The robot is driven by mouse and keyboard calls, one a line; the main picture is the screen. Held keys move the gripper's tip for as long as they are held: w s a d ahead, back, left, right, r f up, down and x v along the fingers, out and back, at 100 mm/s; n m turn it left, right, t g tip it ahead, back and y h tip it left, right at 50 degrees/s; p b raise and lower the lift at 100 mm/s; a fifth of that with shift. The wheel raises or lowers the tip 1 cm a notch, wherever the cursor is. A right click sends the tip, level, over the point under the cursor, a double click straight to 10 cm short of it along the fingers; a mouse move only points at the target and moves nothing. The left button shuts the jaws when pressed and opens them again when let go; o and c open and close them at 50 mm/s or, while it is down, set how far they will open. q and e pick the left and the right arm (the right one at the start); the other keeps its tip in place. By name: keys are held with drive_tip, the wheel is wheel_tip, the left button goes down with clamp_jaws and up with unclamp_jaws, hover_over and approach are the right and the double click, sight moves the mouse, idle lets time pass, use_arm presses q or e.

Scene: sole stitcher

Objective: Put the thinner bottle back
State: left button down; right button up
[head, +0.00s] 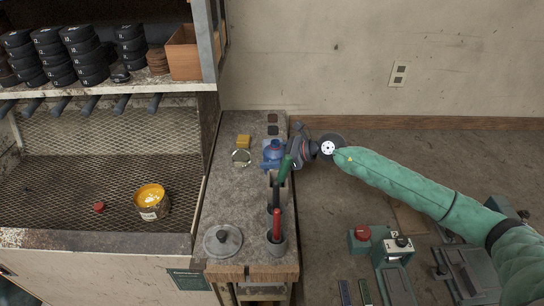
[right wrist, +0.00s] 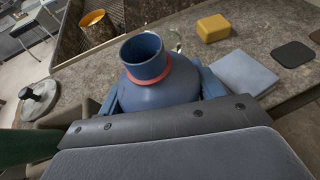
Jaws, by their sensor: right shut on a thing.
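A blue bottle (head: 274,149) is at my right gripper above the narrow bench. In the right wrist view the bottle (right wrist: 148,70) has a wide open neck, an orange-red ring and rounded shoulders. My right gripper (right wrist: 160,92) is shut on it, with blue fingers on both sides of its body. The bottle's lower part is hidden by the gripper, and I cannot tell whether it touches the bench. The gripper also shows in the head view (head: 273,158). No second bottle is clear to compare thickness. My left gripper is not in view.
The narrow bench (head: 222,195) holds a yellow block (head: 244,141), a round glass dish (head: 241,156), dark square pads (head: 272,118) and a lidded round piece (head: 222,241). Green-handled (head: 285,170) and red-handled (head: 277,222) tools stand close in front of the gripper. A blue-grey square (right wrist: 243,72) lies beside the bottle.

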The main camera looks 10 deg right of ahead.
drive_tip(key=o, duration=0.8)
drive_tip(key=shift+c, duration=0.2)
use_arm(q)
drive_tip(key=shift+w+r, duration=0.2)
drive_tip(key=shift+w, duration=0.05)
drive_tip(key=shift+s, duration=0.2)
use_arm(e)
drive_tip(key=shift+r, duration=0.15)
drive_tip(key=shift+s+d, duration=0.15)
drive_tip(key=shift+d, duration=0.2)
drive_tip(key=shift+s+d+r, duration=0.1)
drive_tip(key=shift+s+d, duration=0.05)
drive_tip(key=shift+d, duration=0.2)
drive_tip(key=b+v, duration=0.2)
drive_tip(key=v, duration=0.3)
drive_tip(key=shift+s, duration=0.1)
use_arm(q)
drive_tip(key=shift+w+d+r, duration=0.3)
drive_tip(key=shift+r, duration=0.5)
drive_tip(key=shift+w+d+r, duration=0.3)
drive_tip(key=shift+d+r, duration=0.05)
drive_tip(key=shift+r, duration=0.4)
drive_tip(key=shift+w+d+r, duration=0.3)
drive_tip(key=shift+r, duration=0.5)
use_arm(e)
drive_tip(key=shift+s+d+r, duration=0.15)
drive_tip(key=shift+d+r, duration=0.15)
